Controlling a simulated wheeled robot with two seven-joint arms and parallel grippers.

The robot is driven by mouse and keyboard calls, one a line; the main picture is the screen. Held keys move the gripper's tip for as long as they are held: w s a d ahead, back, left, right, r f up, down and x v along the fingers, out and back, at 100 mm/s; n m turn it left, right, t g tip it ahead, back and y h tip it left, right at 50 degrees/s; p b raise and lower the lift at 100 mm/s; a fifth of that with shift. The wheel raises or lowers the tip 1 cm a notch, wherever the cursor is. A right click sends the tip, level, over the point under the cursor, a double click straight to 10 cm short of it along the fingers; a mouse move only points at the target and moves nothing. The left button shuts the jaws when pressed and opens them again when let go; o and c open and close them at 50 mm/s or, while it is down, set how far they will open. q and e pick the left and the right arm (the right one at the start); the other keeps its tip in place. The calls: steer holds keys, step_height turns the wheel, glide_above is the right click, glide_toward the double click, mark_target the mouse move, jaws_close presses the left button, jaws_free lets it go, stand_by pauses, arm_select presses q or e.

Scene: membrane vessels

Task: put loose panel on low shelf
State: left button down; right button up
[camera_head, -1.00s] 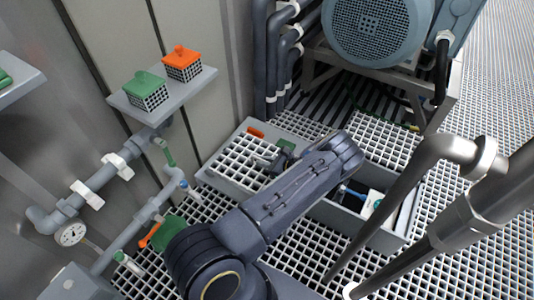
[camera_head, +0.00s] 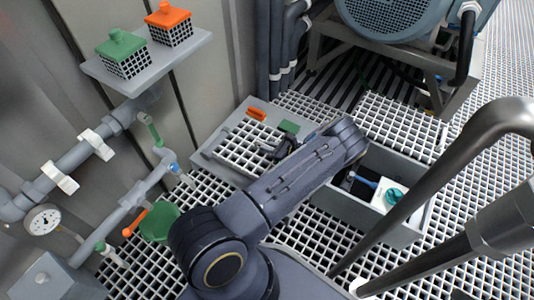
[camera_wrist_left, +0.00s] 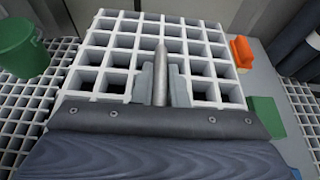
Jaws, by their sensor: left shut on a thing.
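The loose panel (camera_head: 250,148) is a pale square grid. It lies flat over the grey low shelf (camera_head: 212,148) in the head view, partly hidden by my left arm. My left gripper (camera_head: 280,149) is shut on the panel's grey upright grip. The wrist view shows the fingers (camera_wrist_left: 161,85) on both sides of that grip, near the middle of the panel (camera_wrist_left: 100,50). I cannot tell whether the panel touches the shelf. My right gripper is not in view.
An orange block (camera_head: 257,113) and a green block (camera_head: 289,127) sit on the shelf beside the panel. A grey bin (camera_head: 408,172) with valve parts is on the right. A higher ledge (camera_head: 190,57) holds orange and green lidded cages. Metal tubes cross the right foreground.

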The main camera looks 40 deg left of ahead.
arm_select(q)
step_height(320, 180, down, 10)
steer(key=b, duration=0.4)
steer(key=shift+r+b, duration=0.15)
steer(key=shift+b, duration=0.15)
steer(key=c, duration=1.5)
jaws_free()
steer(key=shift+o, duration=0.2)
